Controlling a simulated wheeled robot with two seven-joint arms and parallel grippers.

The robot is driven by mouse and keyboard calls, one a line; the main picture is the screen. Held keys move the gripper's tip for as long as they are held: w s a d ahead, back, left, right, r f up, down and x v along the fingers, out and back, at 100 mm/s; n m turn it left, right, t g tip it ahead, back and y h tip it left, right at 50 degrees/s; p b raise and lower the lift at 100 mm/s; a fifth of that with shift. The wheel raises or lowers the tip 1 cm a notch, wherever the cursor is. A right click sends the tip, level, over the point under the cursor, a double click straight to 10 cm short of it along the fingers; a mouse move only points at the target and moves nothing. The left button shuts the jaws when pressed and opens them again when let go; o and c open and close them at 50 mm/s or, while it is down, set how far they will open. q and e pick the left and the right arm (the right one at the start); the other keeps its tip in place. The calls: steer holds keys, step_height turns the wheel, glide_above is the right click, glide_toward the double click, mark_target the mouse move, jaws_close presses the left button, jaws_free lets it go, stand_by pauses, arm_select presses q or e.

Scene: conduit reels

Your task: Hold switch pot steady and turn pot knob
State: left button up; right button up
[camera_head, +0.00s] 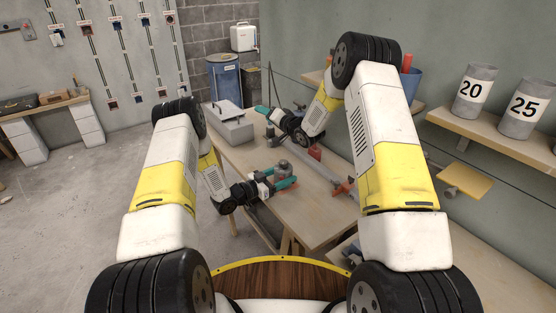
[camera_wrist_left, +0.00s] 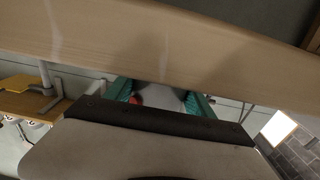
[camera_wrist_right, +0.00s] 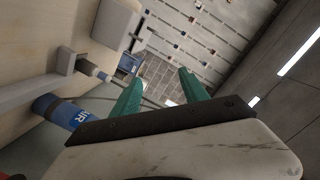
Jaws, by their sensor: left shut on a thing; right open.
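The switch pot (camera_head: 283,169) is a small grey round body with a narrower knob on top, standing on the wooden table (camera_head: 315,225). My left gripper (camera_head: 284,181) is shut on it near the table's front left edge, with green fingers at its sides. In the left wrist view the pot (camera_wrist_left: 168,98) shows only partly between the fingers, behind the gripper body. My right gripper (camera_head: 277,106) is open and empty above the far part of the table, apart from the pot. Its two green fingers stand apart in the right wrist view (camera_wrist_right: 160,85).
A grey box (camera_head: 232,130) stands at the table's far left. A grey rail (camera_head: 312,163) with red-handled parts (camera_head: 343,188) runs along the table, right of the pot. Shelves with cylinders marked 20 (camera_head: 474,92) and 25 (camera_head: 524,108) are on the right wall. The table's front is clear.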

steer(key=s+d+f+n+y, duration=0.2)
steer(key=s+f+n+y, duration=0.15)
steer(key=s+n, duration=0.2)
steer(key=n, duration=0.6)
glide_toward(283, 163)
steer(key=w, duration=0.2)
steer(key=shift+g+h, duration=0.25)
steer(key=shift+g, duration=0.15)
steer(key=x, duration=1.2)
steer(key=shift+s+a+r, duration=0.15)
steer(key=shift+s+r, duration=0.05)
steer(key=shift+r, duration=0.1)
steer(key=shift+c, duration=0.2)
jaws_close()
